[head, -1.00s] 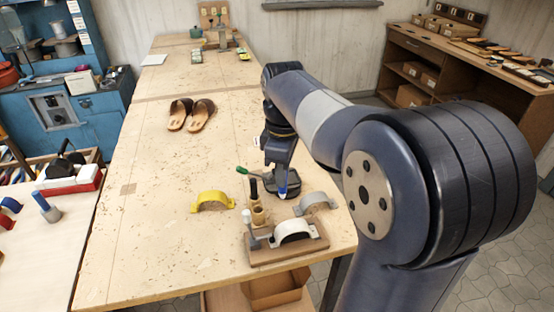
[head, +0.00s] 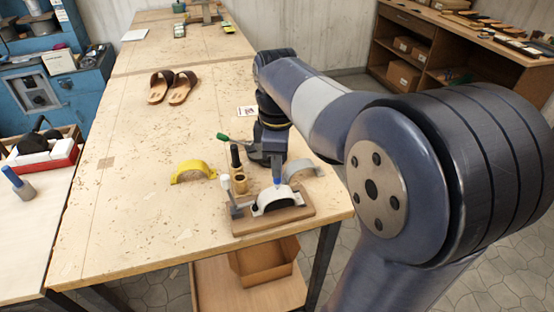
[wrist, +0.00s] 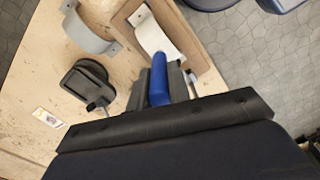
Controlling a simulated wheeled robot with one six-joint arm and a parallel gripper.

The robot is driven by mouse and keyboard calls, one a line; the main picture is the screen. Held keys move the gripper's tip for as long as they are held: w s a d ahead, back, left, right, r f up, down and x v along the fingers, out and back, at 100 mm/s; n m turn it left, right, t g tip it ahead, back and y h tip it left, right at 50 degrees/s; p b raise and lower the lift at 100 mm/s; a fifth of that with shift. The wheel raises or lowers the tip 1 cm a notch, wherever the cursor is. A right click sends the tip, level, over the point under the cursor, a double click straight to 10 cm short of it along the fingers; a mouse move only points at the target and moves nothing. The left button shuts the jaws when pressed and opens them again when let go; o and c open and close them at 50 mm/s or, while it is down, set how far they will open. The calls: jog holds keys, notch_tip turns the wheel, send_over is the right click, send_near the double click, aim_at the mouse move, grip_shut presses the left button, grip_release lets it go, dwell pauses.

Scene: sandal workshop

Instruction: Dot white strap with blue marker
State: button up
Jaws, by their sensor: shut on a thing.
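The white strap (head: 275,200) is an arched band on a wooden block (head: 245,225) near the table's front right corner. It also shows in the wrist view (wrist: 152,38), near the top. My gripper (wrist: 165,88) is shut on the blue marker (wrist: 158,75), which points towards the strap. In the head view the marker's blue end (head: 277,181) is just above or at the top of the strap; I cannot tell whether it touches. My arm hides part of my gripper in the head view.
A yellow strap (head: 193,171) and a grey strap (head: 304,168) stand near the block. Sandals (head: 174,87) lie farther back. The table's left middle is clear.

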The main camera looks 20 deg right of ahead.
jog(key=shift+f+b, duration=0.35)
jog(key=shift+f, duration=0.25)
dwell(0.8)
dwell(0.4)
notch_tip(320, 180, up, 7)
jog(key=p, duration=0.7)
jog(key=shift+r, duration=0.15)
